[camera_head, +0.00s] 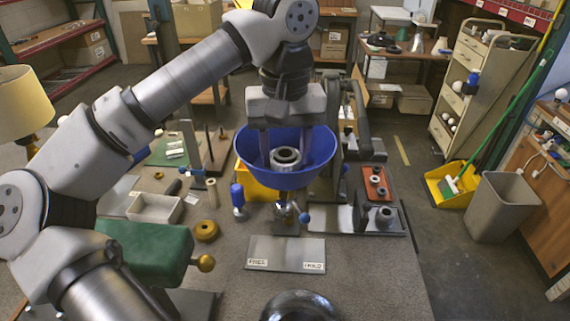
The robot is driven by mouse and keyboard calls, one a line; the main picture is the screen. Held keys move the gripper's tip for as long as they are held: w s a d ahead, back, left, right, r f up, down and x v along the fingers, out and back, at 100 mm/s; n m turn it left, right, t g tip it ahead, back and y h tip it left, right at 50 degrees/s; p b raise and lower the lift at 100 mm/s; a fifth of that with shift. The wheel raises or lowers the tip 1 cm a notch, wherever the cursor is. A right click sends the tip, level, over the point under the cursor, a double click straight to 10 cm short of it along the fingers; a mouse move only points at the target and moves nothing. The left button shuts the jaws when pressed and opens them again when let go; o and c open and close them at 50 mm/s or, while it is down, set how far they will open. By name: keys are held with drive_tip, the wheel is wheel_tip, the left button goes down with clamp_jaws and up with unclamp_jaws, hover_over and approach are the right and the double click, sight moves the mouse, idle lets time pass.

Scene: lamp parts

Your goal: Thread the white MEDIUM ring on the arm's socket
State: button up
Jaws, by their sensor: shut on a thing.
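A blue bowl-shaped shade (244,150) stands open side up at the middle of the bench, above a small metal clamp (284,211). A pale grey-white ring with a dark centre (286,164) is inside the shade, near its middle. It looks like the white medium ring. My gripper (286,152) points straight down into the shade, one finger on each side of the ring, and appears shut on it. The socket under the ring is hidden, so I cannot tell whether the ring is around it.
A plate with FREE and HOLD labels (286,256) lies in front. A green block (145,250), a brass ring (206,231) and an open white box (154,209) are at left. A red tray (377,184) and dark fixtures stand at right.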

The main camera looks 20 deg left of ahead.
drive_tip(key=m, duration=0.3)
drive_tip(key=shift+f+p, duration=0.15)
drive_tip(key=shift+p, duration=0.2)
drive_tip(key=shift+c, duration=0.5)
drive_tip(key=shift+f+m, duration=0.1)
drive_tip(key=shift+m, duration=0.8)
drive_tip(key=shift+m+p, duration=0.5)
drive_tip(key=shift+m, duration=0.2)
drive_tip(key=m, duration=0.5)
drive_tip(key=shift+p, duration=0.3)
drive_tip(key=o, duration=1)
drive_tip(key=shift+w+a, duration=0.1)
drive_tip(key=shift+o, duration=0.2)
